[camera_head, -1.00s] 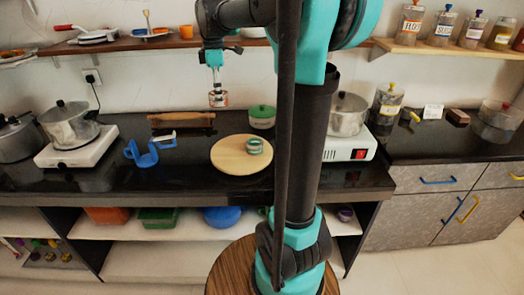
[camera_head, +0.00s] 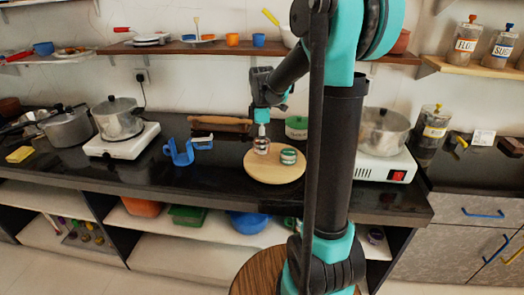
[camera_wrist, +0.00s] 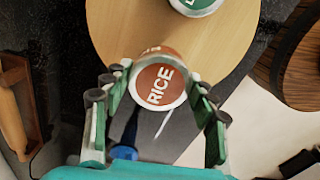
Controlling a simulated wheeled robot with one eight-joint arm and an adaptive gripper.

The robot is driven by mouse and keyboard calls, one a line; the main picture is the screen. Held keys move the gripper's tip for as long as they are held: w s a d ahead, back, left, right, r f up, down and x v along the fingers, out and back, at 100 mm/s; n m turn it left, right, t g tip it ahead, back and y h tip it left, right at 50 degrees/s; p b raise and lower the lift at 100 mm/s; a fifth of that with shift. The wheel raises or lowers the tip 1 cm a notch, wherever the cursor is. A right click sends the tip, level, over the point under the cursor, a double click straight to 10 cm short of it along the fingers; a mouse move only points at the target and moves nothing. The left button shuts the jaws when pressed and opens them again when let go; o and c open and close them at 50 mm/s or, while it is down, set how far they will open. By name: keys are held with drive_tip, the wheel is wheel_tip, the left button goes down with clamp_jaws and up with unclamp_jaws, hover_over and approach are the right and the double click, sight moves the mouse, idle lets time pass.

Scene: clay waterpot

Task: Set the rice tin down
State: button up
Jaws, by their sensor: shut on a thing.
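The rice tin is small and round, with a red-brown lid lettered RICE (camera_wrist: 160,86) in the wrist view. In the head view the tin (camera_head: 261,147) hangs upright below my gripper (camera_head: 261,138), at the back left of the round wooden board (camera_head: 265,176). My gripper, also seen in the wrist view (camera_wrist: 158,88), is shut on the tin. The board (camera_wrist: 130,30) lies beneath the tin's far side in the wrist view. I cannot tell whether the tin's base touches it.
A green-topped tin (camera_head: 288,157) stands on the board just right of the rice tin. A green-lidded pot (camera_head: 297,128) stands behind. A blue holder (camera_head: 178,154) and a rolling pin (camera_head: 222,124) lie to the left. A hob with a pot (camera_head: 385,132) is to the right.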

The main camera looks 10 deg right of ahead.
drive_tip(key=shift+f, duration=1.85)
drive_tip(key=shift+f, duration=0.1)
drive_tip(key=o, duration=1.4)
drive_tip(key=shift+c, duration=0.2)
wheel_tip(320, 180, up, 12)
drive_tip(key=shift+r, duration=0.15)
